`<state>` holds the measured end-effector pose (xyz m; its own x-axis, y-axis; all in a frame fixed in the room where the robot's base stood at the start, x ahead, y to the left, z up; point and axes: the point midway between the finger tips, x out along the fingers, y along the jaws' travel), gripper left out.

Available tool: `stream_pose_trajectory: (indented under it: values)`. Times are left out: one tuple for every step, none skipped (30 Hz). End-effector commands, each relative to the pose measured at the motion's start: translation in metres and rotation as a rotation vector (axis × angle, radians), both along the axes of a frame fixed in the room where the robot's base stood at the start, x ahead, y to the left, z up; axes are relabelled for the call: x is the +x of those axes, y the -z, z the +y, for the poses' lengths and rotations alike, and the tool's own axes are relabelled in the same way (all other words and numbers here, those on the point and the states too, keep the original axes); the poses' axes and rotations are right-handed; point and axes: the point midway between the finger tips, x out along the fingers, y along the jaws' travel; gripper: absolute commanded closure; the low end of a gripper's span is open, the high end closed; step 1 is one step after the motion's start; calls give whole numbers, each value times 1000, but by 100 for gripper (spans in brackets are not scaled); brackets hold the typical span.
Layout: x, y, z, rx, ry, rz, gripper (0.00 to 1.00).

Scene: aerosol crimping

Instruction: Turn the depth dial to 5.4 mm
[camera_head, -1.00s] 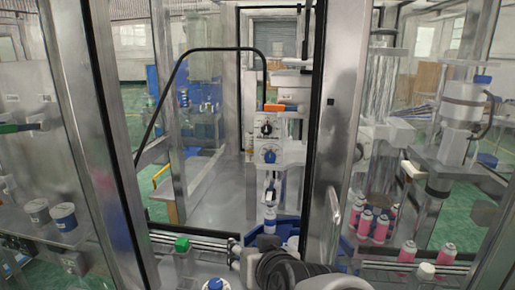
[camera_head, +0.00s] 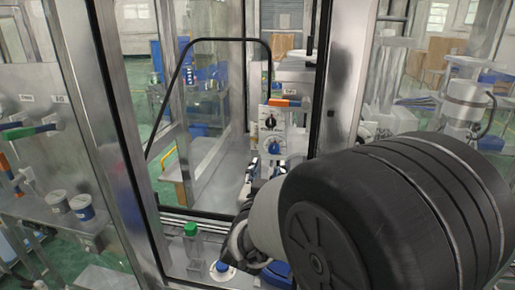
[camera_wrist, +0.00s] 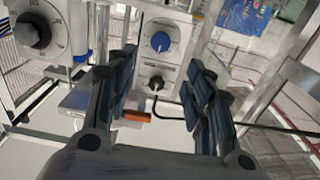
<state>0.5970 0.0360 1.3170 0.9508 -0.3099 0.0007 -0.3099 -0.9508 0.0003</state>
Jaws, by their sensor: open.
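A white panel carries a blue dial and a smaller black knob. In the head view the black knob (camera_head: 270,121) sits above the blue dial (camera_head: 274,147). The wrist view shows them inverted, with the blue dial (camera_wrist: 160,41) above the black knob (camera_wrist: 155,84). A large black dial (camera_wrist: 33,33) with a marked pale ring shows at the wrist view's upper left. I cannot read any setting or tell which is the depth dial. My gripper (camera_wrist: 162,60) is open and empty, its fingers either side of the panel in the picture, with no visible contact.
An orange part (camera_wrist: 134,116) adjoins the panel. Metal posts and clear guard panes frame the opening. A green-capped bottle (camera_head: 191,240) and a blue-topped round part (camera_head: 222,268) stand in front. Two cans (camera_head: 82,207) sit on the left shelf. My arm hides the lower right.

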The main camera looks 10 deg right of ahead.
Motion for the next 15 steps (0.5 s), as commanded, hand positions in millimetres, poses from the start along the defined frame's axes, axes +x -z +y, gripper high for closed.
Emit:
stream_pose_trajectory:
  values:
    - [11,1,-5,1,3,0,52]
    - [18,1,-7,0,3,1,52]
    - [26,1,-10,1,3,0,52]
    - [32,1,-12,1,3,0,52]
    - [39,1,-14,0,2,0,52]
    - [47,1,-16,1,2,0,52]
    - [53,1,-18,1,2,0,52]
    - [59,1,-21,1,3,0,52]
    - [67,1,-22,1,1,0,52]
    - [72,1,-24,1,0,0,52]
    - [77,1,-26,1,1,0,52]
    - [83,0,-28,1,1,0,52]
    - [87,1,-29,1,0,1,52]
    - [91,1,-30,1,0,1,52]
    - [96,0,-31,1,0,0,52]
